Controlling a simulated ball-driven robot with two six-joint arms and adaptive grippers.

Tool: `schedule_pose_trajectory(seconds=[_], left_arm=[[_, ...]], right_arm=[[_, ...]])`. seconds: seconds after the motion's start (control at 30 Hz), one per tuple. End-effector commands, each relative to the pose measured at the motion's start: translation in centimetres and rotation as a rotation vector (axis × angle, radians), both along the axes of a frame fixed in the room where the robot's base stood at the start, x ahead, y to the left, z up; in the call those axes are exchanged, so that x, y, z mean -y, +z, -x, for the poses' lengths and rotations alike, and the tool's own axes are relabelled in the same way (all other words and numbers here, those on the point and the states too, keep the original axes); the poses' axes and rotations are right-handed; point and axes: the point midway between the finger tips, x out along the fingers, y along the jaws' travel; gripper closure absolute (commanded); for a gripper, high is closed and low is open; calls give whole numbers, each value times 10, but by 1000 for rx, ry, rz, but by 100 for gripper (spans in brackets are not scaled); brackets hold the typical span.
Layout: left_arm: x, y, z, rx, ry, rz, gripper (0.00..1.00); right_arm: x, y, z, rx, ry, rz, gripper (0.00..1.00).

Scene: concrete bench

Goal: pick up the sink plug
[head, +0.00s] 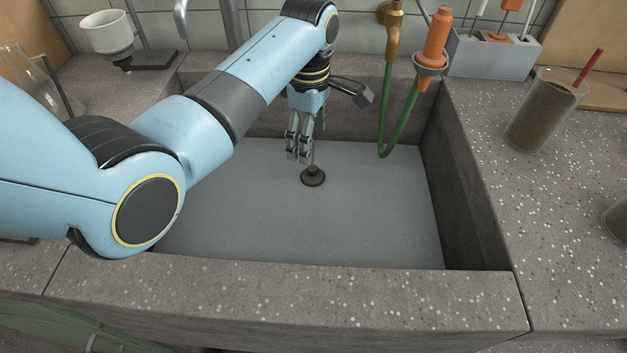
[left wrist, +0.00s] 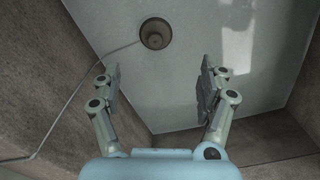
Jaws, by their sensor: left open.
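The sink plug (head: 313,177) is a small dark round piece with a raised middle. It sits on the pale floor of the sink (head: 380,215). In the left wrist view the plug (left wrist: 155,34) shows near the top, with a thin line running from it to the left wall. My left gripper (head: 299,158) reaches down into the sink, its fingertips close beside and above the plug in the head view. In the left wrist view the two fingers (left wrist: 160,75) are apart with nothing between them, and the plug lies beyond their tips. My right gripper is not in view.
Speckled stone walls and rims (head: 290,295) enclose the sink. A green hose (head: 405,120) hangs into the back right, beside an orange nozzle (head: 436,40). A cup with a red straw (head: 540,115) stands on the right counter. The sink floor around the plug is clear.

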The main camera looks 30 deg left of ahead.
Motion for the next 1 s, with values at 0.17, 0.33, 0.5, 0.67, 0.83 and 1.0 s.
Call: schedule_pose_trajectory(seconds=[0.17, 0.33, 0.5, 0.67, 0.83, 1.0], left_arm=[[0, -32, 0, -3, 0, 0, 23], [0, -50, 0, -2, 0, 0, 23], [1, -68, -4, -1, 0, 0, 23], [2, -95, -7, -3, 0, 0, 23], [1, -104, -7, 0, 0, 0, 23], [1, -103, -7, 0, 0, 0, 23]], right_arm=[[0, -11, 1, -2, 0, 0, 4], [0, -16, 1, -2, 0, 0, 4], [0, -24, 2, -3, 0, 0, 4], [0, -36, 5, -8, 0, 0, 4], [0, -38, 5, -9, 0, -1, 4], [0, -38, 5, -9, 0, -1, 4]])
